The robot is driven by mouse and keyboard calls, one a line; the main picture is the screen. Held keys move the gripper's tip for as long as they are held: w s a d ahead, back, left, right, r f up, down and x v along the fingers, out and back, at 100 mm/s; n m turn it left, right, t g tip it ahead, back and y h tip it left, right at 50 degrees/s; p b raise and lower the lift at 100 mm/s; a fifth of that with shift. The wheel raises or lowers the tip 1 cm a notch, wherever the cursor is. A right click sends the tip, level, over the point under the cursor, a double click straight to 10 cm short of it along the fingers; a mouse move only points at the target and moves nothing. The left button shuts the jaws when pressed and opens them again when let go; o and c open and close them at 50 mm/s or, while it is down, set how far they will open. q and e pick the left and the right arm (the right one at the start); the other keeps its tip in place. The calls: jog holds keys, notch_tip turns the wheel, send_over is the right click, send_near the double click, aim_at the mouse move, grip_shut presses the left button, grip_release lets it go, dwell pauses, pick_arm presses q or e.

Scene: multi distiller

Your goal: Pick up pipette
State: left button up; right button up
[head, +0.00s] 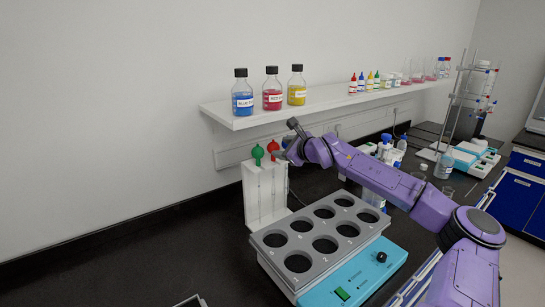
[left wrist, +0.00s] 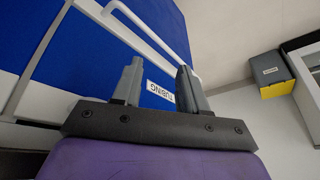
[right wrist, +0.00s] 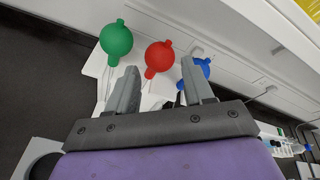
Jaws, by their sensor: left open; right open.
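Pipettes with rubber bulbs stand in a white holder (head: 262,200) on the black bench: a green bulb (head: 257,154) and a red bulb (head: 272,147) show in the head view. The right wrist view shows the green bulb (right wrist: 115,40), the red bulb (right wrist: 159,58) and a blue bulb (right wrist: 203,68), which one finger partly covers. My right gripper (head: 287,142) is open and empty beside the bulbs; in the right wrist view the red bulb appears between its fingertips. My left gripper (left wrist: 158,68) is open and empty, facing a blue drawer front; it is not clear in the head view.
A grey block with round wells (head: 325,220) on a blue device (head: 355,275) stands in front of the holder. A wall shelf (head: 325,103) above carries blue, red and yellow bottles (head: 297,86). The bench left of the holder is clear (head: 130,255).

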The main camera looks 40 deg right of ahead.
aim_at(276, 146)
jog(key=p+x, duration=0.1)
jog(key=x, duration=0.3)
jog(key=shift+w+d+f, duration=0.1)
jog(key=shift+f, duration=0.1)
jog(key=shift+w+f, duration=0.15)
jog(key=shift+w, duration=0.45)
jog(key=c, duration=0.3)
jog(key=shift+r+p, duration=0.2)
jog(key=shift+p, duration=0.15)
